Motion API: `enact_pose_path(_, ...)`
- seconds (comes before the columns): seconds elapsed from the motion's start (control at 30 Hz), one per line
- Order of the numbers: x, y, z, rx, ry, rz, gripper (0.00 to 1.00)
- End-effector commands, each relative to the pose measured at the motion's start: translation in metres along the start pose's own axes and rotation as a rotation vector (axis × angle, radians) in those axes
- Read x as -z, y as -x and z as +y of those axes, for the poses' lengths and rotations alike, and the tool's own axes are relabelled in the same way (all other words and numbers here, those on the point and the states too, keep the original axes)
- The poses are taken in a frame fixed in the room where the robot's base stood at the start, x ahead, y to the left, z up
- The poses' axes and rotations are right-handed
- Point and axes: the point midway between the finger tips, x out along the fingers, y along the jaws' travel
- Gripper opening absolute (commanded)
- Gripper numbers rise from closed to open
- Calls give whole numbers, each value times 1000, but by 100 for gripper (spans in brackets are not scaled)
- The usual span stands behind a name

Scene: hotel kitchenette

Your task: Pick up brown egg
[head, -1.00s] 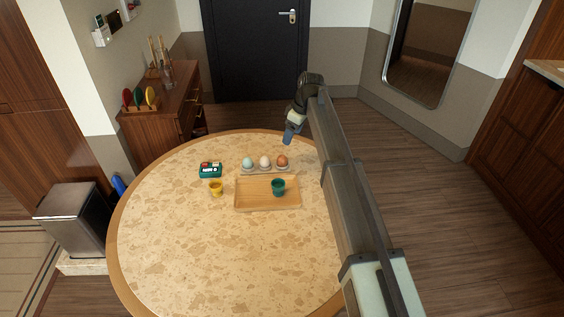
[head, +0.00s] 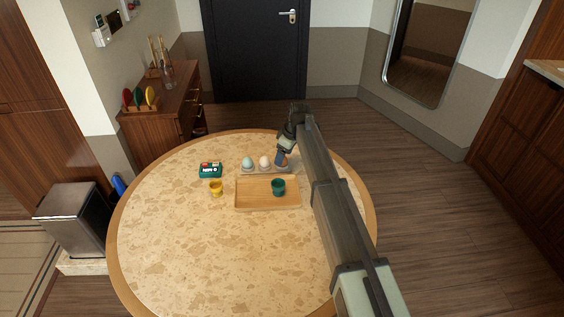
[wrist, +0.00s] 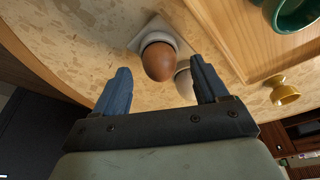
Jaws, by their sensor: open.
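The brown egg (wrist: 158,62) sits upright in a pale holder (wrist: 150,32) on the table in the wrist view. My gripper (wrist: 162,82) is open, its two blue fingers spread with the egg ahead of and between the tips, apart from it. A paler egg (wrist: 185,84) shows partly behind the right finger.
A wooden tray (head: 250,205) with a green cup (head: 278,187) lies just in front of the eggs. A yellow cup (head: 216,187) and a green timer-like box (head: 210,170) stand to the left. The front of the round table (head: 220,260) is clear.

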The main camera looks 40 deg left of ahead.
Motion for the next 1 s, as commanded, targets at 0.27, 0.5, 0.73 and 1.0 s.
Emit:
enact_pose_path(0.27, 0, -21, 0, -1, 0, 0, 73)
enact_pose_path(0.5, 0, -20, 0, -1, 0, 0, 62)
enact_pose_path(0.73, 0, -20, 0, -1, 0, 0, 40)
enact_pose_path(1.0, 0, -20, 0, -1, 0, 1, 31)
